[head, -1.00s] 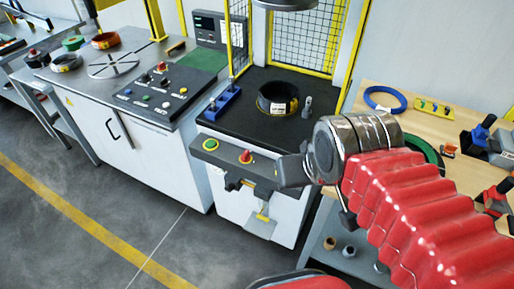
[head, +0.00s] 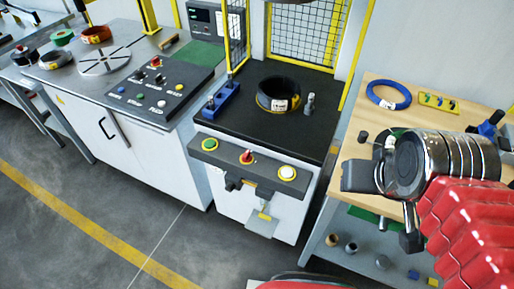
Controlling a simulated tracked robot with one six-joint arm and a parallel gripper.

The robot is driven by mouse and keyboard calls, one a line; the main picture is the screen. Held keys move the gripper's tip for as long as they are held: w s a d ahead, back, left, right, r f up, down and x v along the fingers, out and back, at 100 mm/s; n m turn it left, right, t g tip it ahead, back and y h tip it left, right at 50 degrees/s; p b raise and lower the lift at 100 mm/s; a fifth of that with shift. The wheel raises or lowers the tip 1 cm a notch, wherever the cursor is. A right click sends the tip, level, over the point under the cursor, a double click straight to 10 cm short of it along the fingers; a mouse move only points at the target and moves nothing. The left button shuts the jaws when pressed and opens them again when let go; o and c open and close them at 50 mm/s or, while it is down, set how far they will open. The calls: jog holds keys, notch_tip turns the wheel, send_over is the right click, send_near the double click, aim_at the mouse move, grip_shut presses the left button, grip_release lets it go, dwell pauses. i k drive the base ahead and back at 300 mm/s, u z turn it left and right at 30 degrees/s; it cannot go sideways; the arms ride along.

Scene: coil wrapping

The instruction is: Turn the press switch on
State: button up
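The press (head: 255,120) stands in the middle of the head view, with a dark table top and a grey control panel (head: 245,162) on its front. The panel carries a green button (head: 209,145) at left, a red switch (head: 247,157) in the middle and a white button with a yellow ring (head: 287,173) at right. I cannot tell the red switch's setting. My gripper (head: 362,178) is right of the panel, apart from it, in front of the wooden bench. Its fingers are seen at a poor angle, so I cannot tell whether they are open or shut.
A dark coil (head: 279,95) with a label sits on the press table, near a blue fixture (head: 222,99). A second console (head: 160,85) with buttons stands to the left. The wooden bench (head: 375,205) at right holds a blue ring (head: 388,96). Open floor lies in front.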

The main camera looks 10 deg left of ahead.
aim_at(246, 157)
jog(key=z, duration=0.1)
jog(key=k, duration=0.9)
jog(key=u, duration=0.65)
jog(key=i, duration=0.95)
jog(key=u, duration=0.05)
